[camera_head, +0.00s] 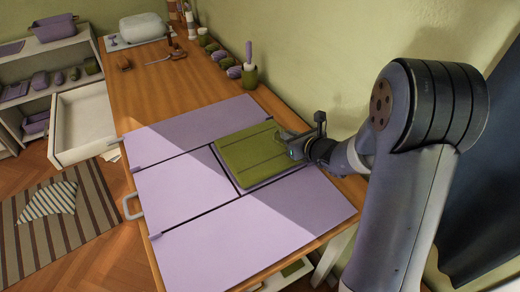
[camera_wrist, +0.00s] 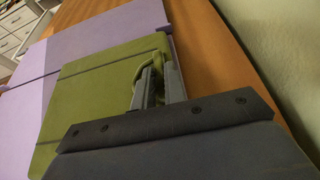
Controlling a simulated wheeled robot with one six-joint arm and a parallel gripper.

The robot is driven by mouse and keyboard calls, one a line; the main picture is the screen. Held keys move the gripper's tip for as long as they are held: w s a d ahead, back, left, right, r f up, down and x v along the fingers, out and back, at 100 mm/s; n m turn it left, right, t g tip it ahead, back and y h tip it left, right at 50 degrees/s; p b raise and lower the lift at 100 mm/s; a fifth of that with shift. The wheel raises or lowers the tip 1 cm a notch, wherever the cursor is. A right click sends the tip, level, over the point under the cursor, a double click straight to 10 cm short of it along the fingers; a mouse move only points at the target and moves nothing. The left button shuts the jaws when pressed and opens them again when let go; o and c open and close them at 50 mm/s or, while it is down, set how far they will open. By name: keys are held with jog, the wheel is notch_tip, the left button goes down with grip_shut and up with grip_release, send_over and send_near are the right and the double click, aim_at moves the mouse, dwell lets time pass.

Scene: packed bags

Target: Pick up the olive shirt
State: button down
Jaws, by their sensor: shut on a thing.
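The olive shirt (camera_head: 250,153) is a flat folded square near the right side of the open lilac bag (camera_head: 195,182). It also fills the middle of the wrist view (camera_wrist: 90,85). My gripper (camera_head: 288,143) reaches in from the right and is shut on the shirt's right edge. A lilac folded layer (camera_head: 275,178) shows just below the shirt's lower edge. I cannot tell whether the shirt touches it.
Along the wall stand an olive cup (camera_head: 250,76) and several rolled items. A white tray with a pale case (camera_head: 143,27) is at the far end. An open drawer (camera_head: 84,122) juts out left. The wall is close on the right.

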jog(key=shift+r, duration=0.1)
dwell(0.3)
jog(key=shift+s+a+r, duration=0.15)
jog(key=shift+a+r, duration=0.05)
jog(key=shift+r, duration=0.15)
notch_tip(320, 180, up, 6)
jog(key=shift+r+p, duration=0.1)
jog(key=shift+p, duration=0.6)
jog(key=s+a+b, duration=0.3)
jog(key=a, duration=0.1)
jog(key=s+a+b, duration=0.3)
jog(key=a, duration=0.2)
jog(key=s+a+b, duration=0.3)
jog(key=a+b, duration=0.1)
jog(key=a, duration=0.1)
jog(key=shift+s+a+f, duration=0.25)
jog(key=shift+s+f, duration=0.05)
jog(key=shift+s, duration=0.05)
jog(key=shift+s+a+r+b, duration=0.2)
jog(key=shift+s+a+b, duration=0.35)
jog(key=shift+a+b, duration=0.45)
jog(key=shift+s+d, duration=0.1)
jog(key=shift+d, duration=0.05)
